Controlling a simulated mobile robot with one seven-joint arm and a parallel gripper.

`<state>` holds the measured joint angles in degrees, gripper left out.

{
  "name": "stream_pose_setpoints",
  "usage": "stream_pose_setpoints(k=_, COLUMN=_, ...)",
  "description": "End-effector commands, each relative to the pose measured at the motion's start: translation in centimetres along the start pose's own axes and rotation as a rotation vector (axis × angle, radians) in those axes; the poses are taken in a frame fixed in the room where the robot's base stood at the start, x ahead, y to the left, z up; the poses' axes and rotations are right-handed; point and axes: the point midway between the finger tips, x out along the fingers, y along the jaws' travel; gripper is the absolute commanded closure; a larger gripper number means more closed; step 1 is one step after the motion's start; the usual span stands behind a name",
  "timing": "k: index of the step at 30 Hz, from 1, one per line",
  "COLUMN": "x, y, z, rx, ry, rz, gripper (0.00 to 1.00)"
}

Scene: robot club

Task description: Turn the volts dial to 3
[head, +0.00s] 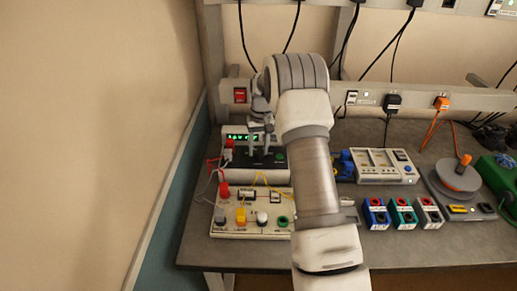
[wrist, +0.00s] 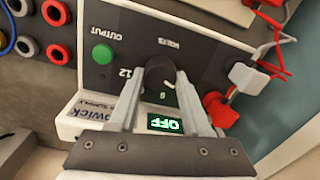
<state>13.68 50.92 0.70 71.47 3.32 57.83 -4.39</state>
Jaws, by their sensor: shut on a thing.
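The volts dial (wrist: 160,70) is a black knob on the dark front panel of the power supply, under the word VOLTS, which appears upside down in the wrist view. A 12 shows to its left and a small white mark below it. My gripper (wrist: 160,80) has one finger on each side of the knob and is shut on it. The green display (wrist: 165,123) reads OFF, upside down. In the head view my gripper (head: 262,140) is in front of the power supply (head: 230,174), hiding the dial.
A green OUTPUT button (wrist: 102,54) sits left of the dial. Red and white plugs (wrist: 222,110) with leads stick out at the right. In the head view a circuit board (head: 225,229) lies in front of the supply, and a grey meter unit (head: 380,170) stands right of my arm.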

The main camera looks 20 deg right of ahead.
Motion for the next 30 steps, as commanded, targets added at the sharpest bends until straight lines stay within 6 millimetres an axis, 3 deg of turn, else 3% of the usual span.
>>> stream_pose_setpoints(k=8, x=0.0, y=0.0, z=0.0, rx=-0.003, ry=0.001, rz=0.000, gripper=1.00)
stream_pose_setpoints(k=9, x=0.0, y=0.0, z=0.0, rx=-0.002, ry=0.001, rz=0.000, gripper=0.46)
stream_pose_setpoints(k=13, x=0.0, y=0.0, z=0.0, rx=-0.002, ry=0.001, rz=0.000, gripper=0.23)
stream_pose_setpoints(k=23, x=-0.2, y=0.0, z=0.0, rx=-0.001, ry=0.001, rz=0.000, gripper=0.22)
stream_pose_setpoints(k=26, x=-1.0, y=0.0, z=-0.1, rx=0.000, ry=0.003, rz=0.000, gripper=0.22)
stream_pose_setpoints(k=30, x=-3.5, y=0.0, z=-0.1, rx=0.000, ry=0.006, rz=0.001, gripper=0.22)
